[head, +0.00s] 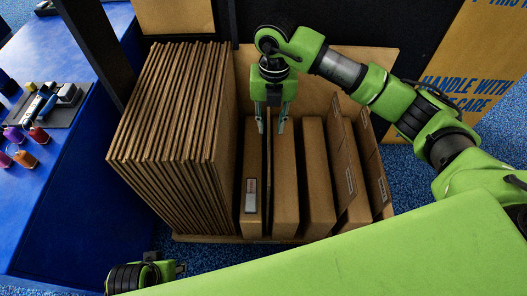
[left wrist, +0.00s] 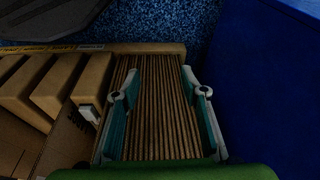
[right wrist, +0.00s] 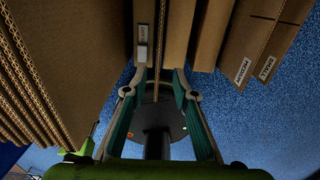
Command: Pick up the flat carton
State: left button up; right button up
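Several brown flat cartons (head: 175,130) stand on edge, packed tightly at the left of a wooden rack; their edges also show in the left wrist view (left wrist: 155,110). To their right stand thicker brown cartons, including one with a small label (head: 252,170). My right gripper (head: 272,128) points down over the gap between this labelled carton and the brown carton to its right (head: 286,175). Its fingers are apart; in the right wrist view cartons show just beyond the tips (right wrist: 155,88). Whether it touches them I cannot tell. My left gripper (left wrist: 160,93) is open, facing the stack's edges.
A dividers-and-base rack (head: 205,239) holds the cartons, with labelled thin panels (head: 352,170) at its right. A blue table (head: 75,180) with small tools and coloured bottles stands at the left. Blue carpet lies around.

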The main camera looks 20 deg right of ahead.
aim_at(269, 145)
jog(key=shift+w+f+b, duration=0.15)
jog(key=shift+f+b, duration=0.3)
jog(key=shift+f, duration=1.8)
jog(key=shift+w+f+b, duration=0.2)
jog(key=shift+f+b, duration=0.25)
jog(key=shift+f, duration=1.8)
jog(key=shift+w+f+b, duration=0.15)
jog(key=shift+f+b, duration=0.3)
jog(key=shift+f, duration=1.8)
pick_arm(q)
notch_tip(269, 145, up, 8)
jog(key=shift+s+a+r+t, duration=0.2)
jog(key=shift+s+t, duration=0.1)
jog(key=shift+s, duration=0.1)
pick_arm(e)
grip_shut()
